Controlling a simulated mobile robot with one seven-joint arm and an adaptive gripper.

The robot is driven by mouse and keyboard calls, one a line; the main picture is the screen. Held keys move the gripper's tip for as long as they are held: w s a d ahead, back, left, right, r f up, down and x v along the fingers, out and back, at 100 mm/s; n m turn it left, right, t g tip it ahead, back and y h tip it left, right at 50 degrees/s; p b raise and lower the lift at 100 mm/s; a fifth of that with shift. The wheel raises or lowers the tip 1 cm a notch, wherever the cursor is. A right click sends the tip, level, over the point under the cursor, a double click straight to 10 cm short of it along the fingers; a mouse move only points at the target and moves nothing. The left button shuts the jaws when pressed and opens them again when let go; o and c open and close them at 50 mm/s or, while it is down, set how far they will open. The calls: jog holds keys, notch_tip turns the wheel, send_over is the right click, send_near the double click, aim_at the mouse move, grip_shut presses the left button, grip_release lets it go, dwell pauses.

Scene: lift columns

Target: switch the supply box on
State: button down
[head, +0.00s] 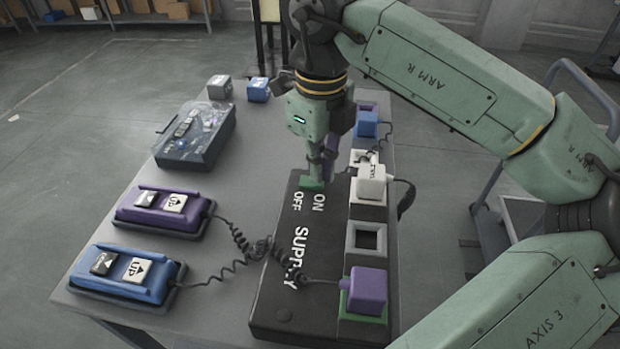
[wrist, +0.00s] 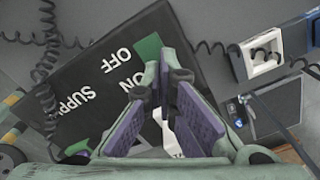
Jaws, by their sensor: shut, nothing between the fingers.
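The black supply box (head: 272,290) lies on the grey table, with white SUPPLY, ON and OFF lettering on top; it also shows in the wrist view (wrist: 75,75). A green switch part (head: 311,184) sits at its far end, by the ON and OFF words. It shows beside OFF in the wrist view (wrist: 148,47). My gripper (head: 316,172) is shut and empty, pointing down at the green part. In the wrist view its fingertips (wrist: 164,68) overlap the green part. I cannot tell whether they touch it. The fingers hide part of the switch, so its setting is unclear.
A purple plug (head: 367,286) and a white plug (head: 371,183) sit in sockets along the box's right side, with an empty socket (head: 367,238) between. Purple (head: 160,212) and blue (head: 128,275) UP pedals with coiled cables stand left. A clear-covered box (head: 195,137) is behind them.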

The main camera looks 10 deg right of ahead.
jog(key=shift+f+b, duration=0.3)
jog(key=shift+f, duration=0.1)
jog(key=shift+r, duration=0.2)
jog(key=shift+r+p, duration=2.2)
jog(key=shift+r, duration=1.15)
